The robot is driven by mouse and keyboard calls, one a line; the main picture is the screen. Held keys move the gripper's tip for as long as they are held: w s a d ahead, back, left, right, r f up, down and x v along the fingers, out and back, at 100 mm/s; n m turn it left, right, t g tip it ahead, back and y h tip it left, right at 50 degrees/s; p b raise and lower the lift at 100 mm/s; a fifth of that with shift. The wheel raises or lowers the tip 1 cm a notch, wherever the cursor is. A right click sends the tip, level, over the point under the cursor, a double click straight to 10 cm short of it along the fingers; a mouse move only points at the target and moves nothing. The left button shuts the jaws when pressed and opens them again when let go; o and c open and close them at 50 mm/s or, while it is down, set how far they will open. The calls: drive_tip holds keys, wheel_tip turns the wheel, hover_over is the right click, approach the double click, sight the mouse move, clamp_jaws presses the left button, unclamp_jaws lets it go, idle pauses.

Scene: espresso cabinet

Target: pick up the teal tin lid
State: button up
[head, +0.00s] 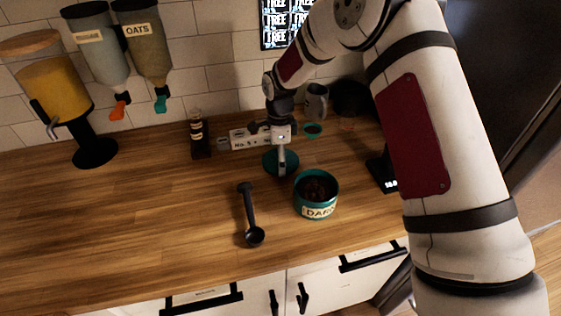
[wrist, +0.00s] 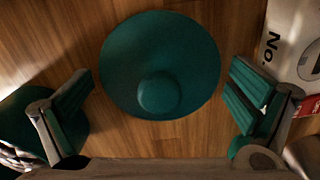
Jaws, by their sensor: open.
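The teal tin lid (head: 271,163) lies on the wooden counter, behind and left of the teal tin in the head view. In the wrist view the lid (wrist: 160,62) is a dark teal disc with a round knob (wrist: 159,94), resting between my gripper's fingers. My gripper (head: 283,158) is above the lid and partly hides it. In the wrist view my gripper (wrist: 160,98) is open, with a finger on either side and gaps between the fingers and the lid's rim. The teal tin (head: 317,197), labelled DARK, stands open with dark contents.
A white box (head: 245,139) marked No. stands close behind the lid; it also shows in the wrist view (wrist: 295,45). A black scoop (head: 249,215) lies in front left. A dark bottle (head: 200,140) and grey mug (head: 316,100) stand behind.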

drive_tip(key=c, duration=0.6)
drive_tip(key=shift+c, duration=0.2)
drive_tip(key=shift+r, duration=0.35)
drive_tip(key=r, duration=0.4)
drive_tip(key=r+b, duration=0.1)
drive_tip(key=r, duration=0.4)
drive_tip(key=shift+s+d+r, duration=0.1)
drive_tip(key=shift+s+d, duration=0.05)
drive_tip(key=shift+s, duration=0.05)
drive_tip(key=s+d+r+p, duration=0.1)
drive_tip(key=s+d+r, duration=0.1)
drive_tip(key=s+d, duration=0.35)
drive_tip(key=s+d+r+p, duration=0.1)
drive_tip(key=s+d+r, duration=0.15)
drive_tip(key=s, duration=0.55)
drive_tip(key=shift+s+a+f+b, duration=0.1)
drive_tip(key=shift+s+f+b, duration=0.1)
drive_tip(key=shift+f+b, duration=1.05)
drive_tip(key=shift+s+a+f+b, duration=0.15)
drive_tip(key=shift+f+b, duration=0.35)
drive_tip(key=shift+f, duration=1.45)
